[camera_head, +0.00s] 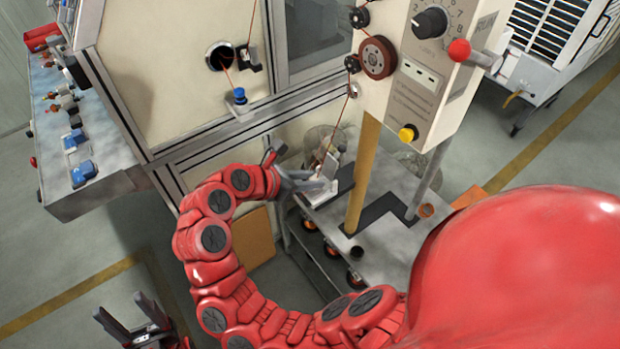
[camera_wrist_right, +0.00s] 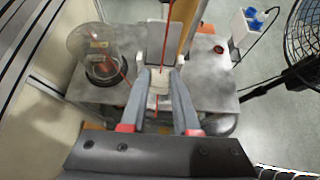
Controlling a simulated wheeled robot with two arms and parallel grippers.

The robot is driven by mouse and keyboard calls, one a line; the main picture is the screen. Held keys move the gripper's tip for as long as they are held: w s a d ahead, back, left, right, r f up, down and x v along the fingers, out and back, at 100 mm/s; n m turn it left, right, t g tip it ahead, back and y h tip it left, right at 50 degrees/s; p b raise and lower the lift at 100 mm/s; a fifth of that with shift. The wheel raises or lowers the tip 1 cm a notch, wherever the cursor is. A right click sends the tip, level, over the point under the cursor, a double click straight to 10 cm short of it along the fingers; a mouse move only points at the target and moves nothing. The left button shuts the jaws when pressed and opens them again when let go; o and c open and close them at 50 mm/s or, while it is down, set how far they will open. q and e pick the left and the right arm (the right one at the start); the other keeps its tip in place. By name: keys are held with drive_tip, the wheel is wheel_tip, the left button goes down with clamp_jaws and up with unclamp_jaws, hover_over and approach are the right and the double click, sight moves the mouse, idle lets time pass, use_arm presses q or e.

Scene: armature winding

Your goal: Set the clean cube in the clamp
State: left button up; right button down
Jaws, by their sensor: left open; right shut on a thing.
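My right gripper (camera_head: 318,183) reaches over a grey cart top. It also shows in the right wrist view (camera_wrist_right: 159,88), where its two fingers are shut on a small pale block, the cube (camera_wrist_right: 159,84). A white upright fixture that looks like the clamp (camera_wrist_right: 154,40) stands just beyond the fingertips; it also shows in the head view (camera_head: 344,178). Whether the cube touches the fixture, I cannot tell. A thin red wire runs down past the cube. My left gripper (camera_head: 133,325) is open and empty, low at the left, away from the cart.
A clear jar (camera_wrist_right: 95,52) stands left of the fixture on the metal cart top (camera_head: 385,240). A wooden post (camera_head: 362,172) rises close to my right gripper. A machine panel with a spool (camera_head: 377,58) hangs above. A caged fan (camera_wrist_right: 305,45) stands at the right.

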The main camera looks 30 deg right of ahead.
drive_tip(key=shift+f, duration=0.1)
drive_tip(key=shift+f+b, duration=0.8)
drive_tip(key=shift+b, duration=0.55)
drive_tip(key=c, duration=0.6)
unclamp_jaws()
drive_tip(key=shift+o, duration=0.2)
